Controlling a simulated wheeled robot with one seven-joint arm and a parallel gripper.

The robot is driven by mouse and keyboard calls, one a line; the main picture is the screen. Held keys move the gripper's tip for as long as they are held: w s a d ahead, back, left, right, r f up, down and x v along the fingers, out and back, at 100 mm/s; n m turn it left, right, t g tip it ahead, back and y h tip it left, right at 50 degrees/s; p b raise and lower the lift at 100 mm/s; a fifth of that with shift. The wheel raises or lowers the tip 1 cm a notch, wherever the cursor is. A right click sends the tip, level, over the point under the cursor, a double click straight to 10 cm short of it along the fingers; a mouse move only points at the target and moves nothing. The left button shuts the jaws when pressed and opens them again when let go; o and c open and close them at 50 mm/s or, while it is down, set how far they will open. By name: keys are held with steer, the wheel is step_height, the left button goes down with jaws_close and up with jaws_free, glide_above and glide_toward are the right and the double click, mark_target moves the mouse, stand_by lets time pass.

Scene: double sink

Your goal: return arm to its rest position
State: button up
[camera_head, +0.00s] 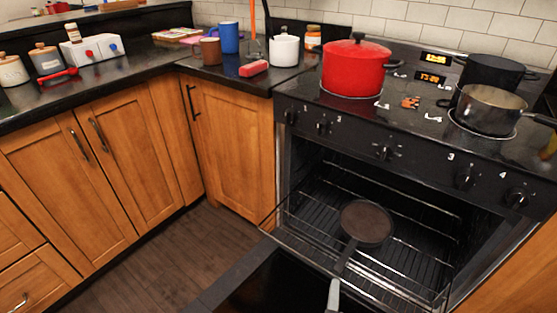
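My arm and gripper do not clearly show in the head camera view. A dark frying pan (366,223) lies on the pulled-out wire rack (400,262) of the open oven. Its handle points toward me, down to the bottom edge of the picture. A light grey piece (333,296) shows at the handle's near end; I cannot tell whether it is part of the handle or of something else.
The oven door (255,281) is open, low in front. A red pot (356,67), a dark pot (492,72) and a steel pan (489,108) stand on the stove. Mugs, canisters and small things stand on the counter (150,75). The floor at lower left is clear.

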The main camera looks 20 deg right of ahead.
steer(key=w+a+r+n+t+y, duration=0.2)
steer(key=w+a+r+n+y, duration=0.2)
steer(key=a+r+n, duration=0.15)
steer(key=s+r+n+t+y, duration=0.2)
steer(key=s+r+n+y, duration=0.25)
steer(key=n, duration=0.35)
steer(key=s+a+r+n+g, duration=0.15)
steer(key=s+r+n, duration=0.35)
steer(key=s, duration=0.6)
steer(key=s+r+n+g, duration=0.2)
steer(key=s+r, duration=0.5)
steer(key=s, duration=0.3)
steer(key=s+r+n+g, duration=0.1)
steer(key=s+r+n, duration=0.4)
steer(key=s, duration=0.6)
step_height(320, 180, up, 17)
steer(key=m+p, duration=0.1)
steer(key=p, duration=1.4)
steer(key=shift+w+a+f, duration=0.15)
steer(key=shift+m+y, duration=0.25)
